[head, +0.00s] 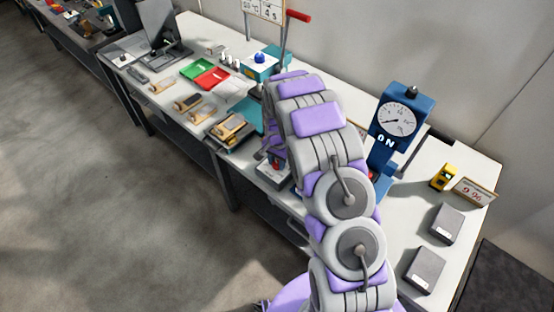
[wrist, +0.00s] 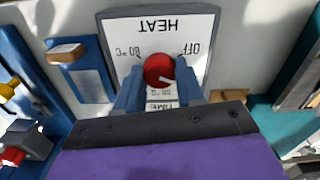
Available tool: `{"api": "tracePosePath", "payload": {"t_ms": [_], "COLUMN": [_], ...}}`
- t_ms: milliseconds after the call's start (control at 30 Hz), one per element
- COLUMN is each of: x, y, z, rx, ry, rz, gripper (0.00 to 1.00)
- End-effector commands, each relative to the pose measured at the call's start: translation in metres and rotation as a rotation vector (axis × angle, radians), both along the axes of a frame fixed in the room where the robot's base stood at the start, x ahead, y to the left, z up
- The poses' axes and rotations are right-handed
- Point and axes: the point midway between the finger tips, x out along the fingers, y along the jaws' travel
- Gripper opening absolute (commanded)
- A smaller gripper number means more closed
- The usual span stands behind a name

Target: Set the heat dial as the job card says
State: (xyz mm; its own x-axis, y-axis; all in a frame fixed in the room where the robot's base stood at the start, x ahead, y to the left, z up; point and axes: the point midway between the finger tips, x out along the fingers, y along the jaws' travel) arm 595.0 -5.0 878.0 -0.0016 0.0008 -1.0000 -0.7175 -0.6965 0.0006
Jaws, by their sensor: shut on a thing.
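The heat panel (wrist: 203,30) is a pale plate with a grey edge, marked HEAT and upside down in the wrist view. The red heat dial (wrist: 159,68) sits on it, with OFF at its upper right and a temperature label at its upper left. Another label is partly visible below it. A white mark on the dial points to the lower right. My gripper (wrist: 160,88) is shut on the dial, with a blue-grey finger on each side. In the head view my arm hides the panel. The job card (head: 263,9) stands at the top, cut off by the frame edge.
A blue gauge stand (head: 404,110) marked ON stands right of my arm. A yellow device (head: 443,177), a small card reading 9.96 (head: 474,191) and dark blocks (head: 425,270) lie farther right. A red-handled lever (head: 298,16) rises behind my arm. Green and red trays (head: 211,76) lie left.

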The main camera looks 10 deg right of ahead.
Motion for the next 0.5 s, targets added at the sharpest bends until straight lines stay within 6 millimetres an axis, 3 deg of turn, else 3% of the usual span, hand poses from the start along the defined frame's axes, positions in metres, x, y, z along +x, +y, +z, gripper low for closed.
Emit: {"api": "tracePosePath", "payload": {"t_ms": [500], "x": [0.0000], "y": [0.0007], "z": [-0.0005], "rx": [0.000], "ry": [0.000], "rz": [-0.091], "gripper": [0.07]}}
